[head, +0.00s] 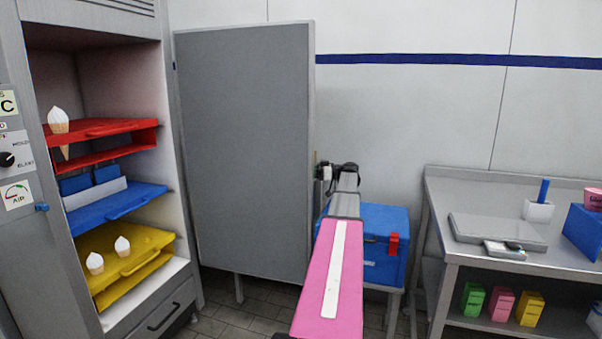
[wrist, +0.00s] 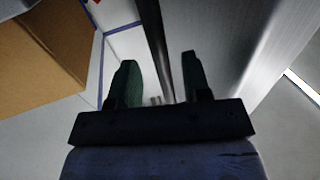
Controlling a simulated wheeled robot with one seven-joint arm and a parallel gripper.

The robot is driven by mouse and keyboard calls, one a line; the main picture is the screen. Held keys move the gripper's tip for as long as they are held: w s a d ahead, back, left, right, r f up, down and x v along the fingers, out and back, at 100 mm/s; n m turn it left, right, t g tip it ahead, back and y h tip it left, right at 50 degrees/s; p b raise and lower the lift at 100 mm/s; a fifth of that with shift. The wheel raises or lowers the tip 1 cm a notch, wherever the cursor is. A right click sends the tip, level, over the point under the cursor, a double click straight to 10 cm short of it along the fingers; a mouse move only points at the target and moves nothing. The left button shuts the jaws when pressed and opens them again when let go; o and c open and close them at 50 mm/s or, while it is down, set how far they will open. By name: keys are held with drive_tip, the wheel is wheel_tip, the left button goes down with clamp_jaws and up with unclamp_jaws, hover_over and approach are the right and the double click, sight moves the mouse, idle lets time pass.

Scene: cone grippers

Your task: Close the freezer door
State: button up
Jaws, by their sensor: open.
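The freezer (head: 112,210) stands at the left in the head view. Its grey door (head: 245,150) is swung wide open to the right of the cabinet. My gripper (head: 322,172) is at the door's free right edge, about mid-height. In the wrist view the two green fingers of my gripper (wrist: 160,80) are apart. A dark upright bar or edge shows beyond and between them, and a grey metal surface, apparently the door (wrist: 255,50), is at the right. I cannot tell whether the fingers touch it.
Inside the freezer are red (head: 108,128), blue (head: 120,203) and yellow (head: 128,262) shelves with several cones. A blue cooler box (head: 385,220) is behind my arm. A metal table (head: 470,190) stands at the right. A brown box (wrist: 45,60) is at the left in the wrist view.

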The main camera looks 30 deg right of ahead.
drive_tip(key=shift+x, duration=1.85)
